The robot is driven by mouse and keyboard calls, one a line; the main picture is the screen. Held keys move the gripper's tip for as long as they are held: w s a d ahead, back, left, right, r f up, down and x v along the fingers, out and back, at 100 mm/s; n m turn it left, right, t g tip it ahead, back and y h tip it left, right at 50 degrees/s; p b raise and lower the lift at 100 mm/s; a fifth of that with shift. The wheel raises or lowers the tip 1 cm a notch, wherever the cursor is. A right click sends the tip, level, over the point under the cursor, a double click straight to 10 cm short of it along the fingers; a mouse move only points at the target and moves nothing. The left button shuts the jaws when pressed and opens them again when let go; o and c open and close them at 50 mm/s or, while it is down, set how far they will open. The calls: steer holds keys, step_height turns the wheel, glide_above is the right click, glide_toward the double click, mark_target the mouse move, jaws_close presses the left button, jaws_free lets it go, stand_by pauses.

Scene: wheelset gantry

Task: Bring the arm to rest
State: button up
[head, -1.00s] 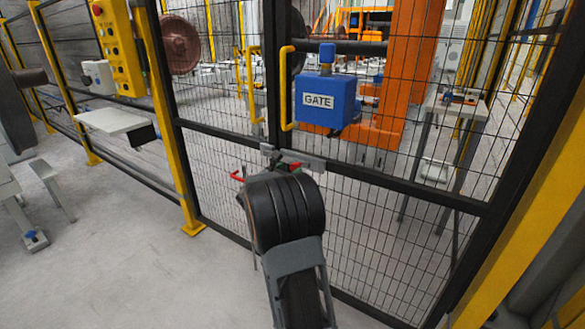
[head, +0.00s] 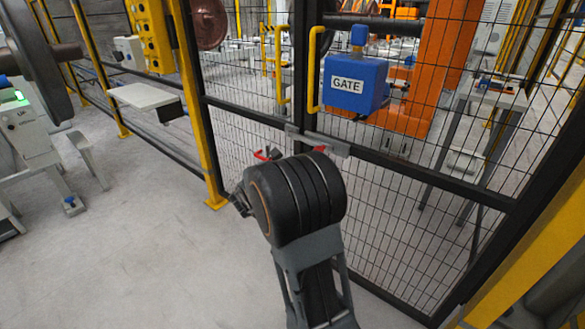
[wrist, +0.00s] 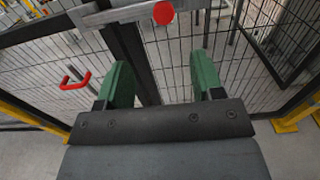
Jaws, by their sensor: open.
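My arm stands in front of the mesh gate in the head view, its dark elbow hiding most of the wrist and my gripper. In the wrist view my gripper (wrist: 162,88) is open, its two green fingers apart with nothing between them. Past the fingers are the gate's dark post (wrist: 132,55), a grey latch bar with a red round knob (wrist: 163,13), and a red handle (wrist: 75,78) at the left. The blue box marked GATE (head: 355,84) hangs on the fence above my arm in the head view.
Yellow posts (head: 196,100) and black mesh fence panels stand close ahead and to the right. A small white shelf (head: 143,96) and a yellow control box (head: 152,35) are at the left. A machine with a green-lit screen (head: 20,125) stands far left. The floor (head: 140,240) at left is clear.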

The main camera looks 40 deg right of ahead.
steer(key=shift+r, duration=0.1)
steer(key=s+a+r+m+g+y+p, duration=0.4)
steer(key=s+a+r+m+y+p, duration=0.2)
steer(key=s+r+m+p, duration=0.6)
steer(key=s+a+r+m+t+y+p, duration=0.1)
steer(key=s+a+r+m+y+p, duration=0.2)
steer(key=a+p, duration=0.4)
steer(key=s+a+r+m+t+y+p, duration=0.2)
steer(key=a+r+m+y+p, duration=0.3)
steer(key=a, duration=0.6)
step_height(320, 180, up, 2)
steer(key=s+y+p, duration=0.1)
steer(key=y+p, duration=0.1)
steer(key=y, duration=0.1)
steer(key=shift+a+r+m+y+p, duration=0.15)
steer(key=shift+a+m+y+p, duration=0.15)
steer(key=shift+a+m, duration=0.1)
steer(key=shift+d, duration=0.1)
